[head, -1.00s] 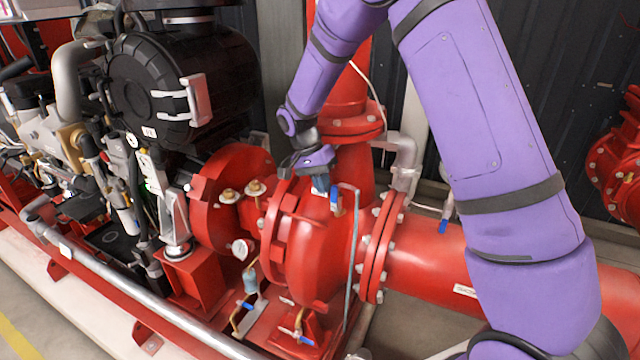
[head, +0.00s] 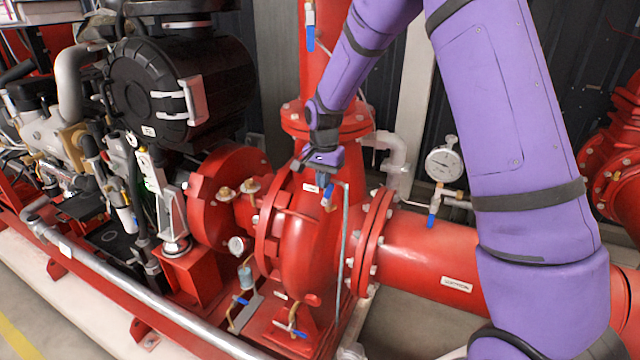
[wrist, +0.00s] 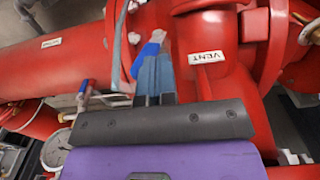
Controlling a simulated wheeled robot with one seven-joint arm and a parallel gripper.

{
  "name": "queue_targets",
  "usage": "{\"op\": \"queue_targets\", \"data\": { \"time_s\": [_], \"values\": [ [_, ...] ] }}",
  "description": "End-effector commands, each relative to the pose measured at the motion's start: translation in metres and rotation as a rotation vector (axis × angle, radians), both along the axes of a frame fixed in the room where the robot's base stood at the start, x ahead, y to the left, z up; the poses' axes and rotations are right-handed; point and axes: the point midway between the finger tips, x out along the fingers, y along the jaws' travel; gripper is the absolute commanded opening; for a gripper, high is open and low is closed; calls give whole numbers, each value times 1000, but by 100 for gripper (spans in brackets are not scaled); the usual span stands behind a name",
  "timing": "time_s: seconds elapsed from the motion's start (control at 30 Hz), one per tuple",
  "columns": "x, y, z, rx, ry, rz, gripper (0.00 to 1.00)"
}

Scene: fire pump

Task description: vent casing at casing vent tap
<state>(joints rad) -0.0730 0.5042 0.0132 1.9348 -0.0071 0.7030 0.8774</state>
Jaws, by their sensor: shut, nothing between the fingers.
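The casing vent tap is a small valve with a blue lever (head: 329,193) on top of the red pump casing (head: 310,250). A white label reading VENT (wrist: 208,56) is beside it on the casing. My gripper (head: 322,181) is just above the tap, pointing down, with its fingers shut and nothing between them. In the wrist view, the fingertips (wrist: 154,62) are right by the blue lever (wrist: 148,50), overlapping it. I cannot tell if they touch. The fingers hide part of the tap. A thin grey tube (head: 344,240) runs down beside it.
A red suction pipe (head: 420,245) runs right, with a pressure gauge (head: 443,164) and blue-handled valve (head: 432,218). The black engine housing (head: 185,85) is at left. Low blue-handled valves (head: 292,331) are at the casing foot. A red riser (head: 325,110) stands behind my gripper.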

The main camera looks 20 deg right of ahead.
Motion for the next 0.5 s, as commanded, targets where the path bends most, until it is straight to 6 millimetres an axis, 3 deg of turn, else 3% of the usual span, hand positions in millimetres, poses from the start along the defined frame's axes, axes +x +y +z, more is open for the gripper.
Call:
{"op": "queue_targets", "data": {
  "time_s": [0.5],
  "values": [
    [-5,-14,-2,189,-188,-3,0]
  ]
}}
